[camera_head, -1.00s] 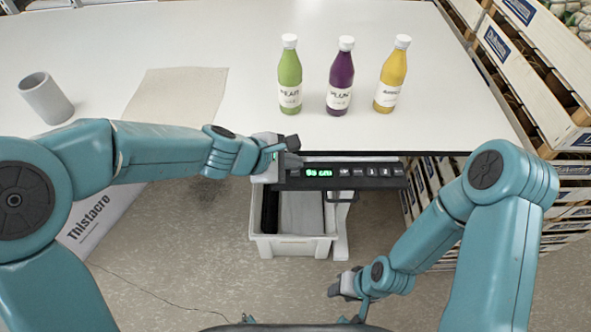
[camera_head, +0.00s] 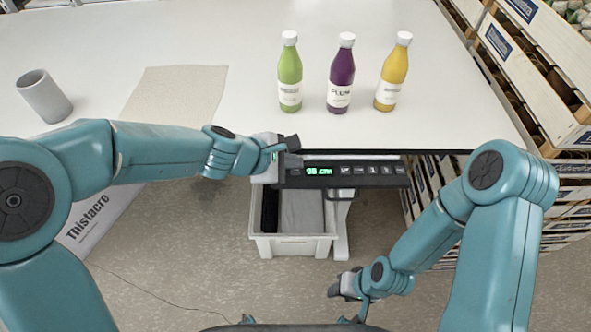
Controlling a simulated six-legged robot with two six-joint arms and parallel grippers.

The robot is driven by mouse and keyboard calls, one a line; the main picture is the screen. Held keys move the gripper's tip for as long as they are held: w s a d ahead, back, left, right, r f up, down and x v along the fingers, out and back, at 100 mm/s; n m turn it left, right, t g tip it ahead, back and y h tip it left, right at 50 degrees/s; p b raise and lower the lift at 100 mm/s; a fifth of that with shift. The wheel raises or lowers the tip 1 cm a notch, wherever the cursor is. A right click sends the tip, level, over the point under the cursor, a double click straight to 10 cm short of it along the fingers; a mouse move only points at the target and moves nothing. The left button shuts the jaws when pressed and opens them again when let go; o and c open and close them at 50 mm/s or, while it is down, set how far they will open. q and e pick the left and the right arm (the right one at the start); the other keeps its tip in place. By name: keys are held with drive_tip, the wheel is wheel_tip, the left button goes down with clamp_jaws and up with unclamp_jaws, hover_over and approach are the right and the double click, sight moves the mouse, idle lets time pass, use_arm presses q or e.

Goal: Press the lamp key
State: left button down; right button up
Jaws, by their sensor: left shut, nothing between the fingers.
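A dark control panel (camera_head: 330,182) is fixed at the front edge of the table. It has a green lit display (camera_head: 319,171) and several small keys (camera_head: 372,170) to its right. The key labels are too small to read, so I cannot tell which is the lamp key. My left gripper (camera_head: 290,146) is shut and empty at the panel's left end. It overlaps that end in the picture, and I cannot tell whether it touches. My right gripper (camera_head: 335,286) hangs low at the right, well below the panel; its fingers are too small to judge.
Green (camera_head: 290,75), purple (camera_head: 342,78) and yellow (camera_head: 393,75) bottles stand on the white table (camera_head: 230,40) behind the panel. A grey cup (camera_head: 45,97) and a beige mat (camera_head: 178,95) are at left. A white bin (camera_head: 292,246) sits below; wooden crates (camera_head: 540,75) stand at right.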

sight(292, 174)
use_arm(q)
drive_tip(key=shift+f+b, duration=0.4)
drive_tip(key=shift+f, duration=0.1)
idle(0.6)
drive_tip(key=shift+r, duration=0.15)
drive_tip(key=shift+r+p, duration=0.8)
drive_tip(key=shift+p, duration=0.1)
wheel_tip(292, 174, up, 6)
drive_tip(key=p, duration=0.5)
drive_tip(key=shift+p, duration=0.35)
drive_tip(key=shift+f, duration=0.1)
drive_tip(key=shift+s, duration=0.1)
